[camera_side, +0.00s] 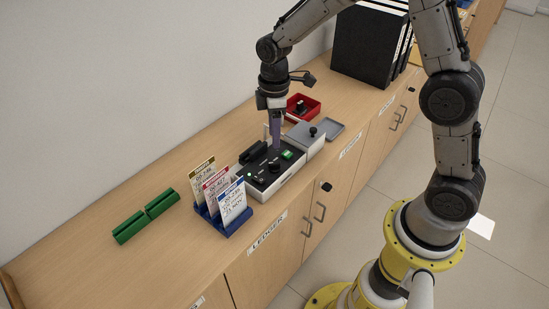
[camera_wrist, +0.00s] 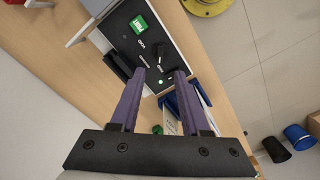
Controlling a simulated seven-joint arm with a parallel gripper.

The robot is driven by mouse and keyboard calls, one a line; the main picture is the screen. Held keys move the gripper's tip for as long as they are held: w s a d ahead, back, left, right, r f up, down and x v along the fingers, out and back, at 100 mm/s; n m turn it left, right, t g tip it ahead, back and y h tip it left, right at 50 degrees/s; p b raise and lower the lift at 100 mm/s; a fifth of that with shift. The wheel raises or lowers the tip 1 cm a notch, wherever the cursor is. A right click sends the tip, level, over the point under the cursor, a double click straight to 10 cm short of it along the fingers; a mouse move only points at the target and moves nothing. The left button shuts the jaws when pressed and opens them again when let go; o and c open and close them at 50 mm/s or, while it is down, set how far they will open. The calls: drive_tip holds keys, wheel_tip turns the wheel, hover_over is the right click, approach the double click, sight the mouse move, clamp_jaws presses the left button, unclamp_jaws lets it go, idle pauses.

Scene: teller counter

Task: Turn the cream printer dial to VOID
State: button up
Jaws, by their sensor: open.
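The printer (camera_side: 293,179) is a cream box with a black top panel, standing on the wooden counter. A dark dial (camera_side: 274,167) stands up from the panel; it also shows as a black knob (camera_wrist: 162,50) in the wrist view. A green button (camera_side: 287,155) lies beside it, and a small green light (camera_wrist: 161,81) glows on the panel. My gripper (camera_side: 275,147) points down over the printer's far part. In the wrist view, its purple fingers (camera_wrist: 160,71) are apart, with nothing between them; the knob appears beyond the tips.
Counter between rack and green holders is clear.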

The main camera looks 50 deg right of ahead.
sight(274, 162)
wheel_tip(274, 162, down, 10)
drive_tip(key=shift+r, duration=0.25)
clamp_jaws()
idle(0.4)
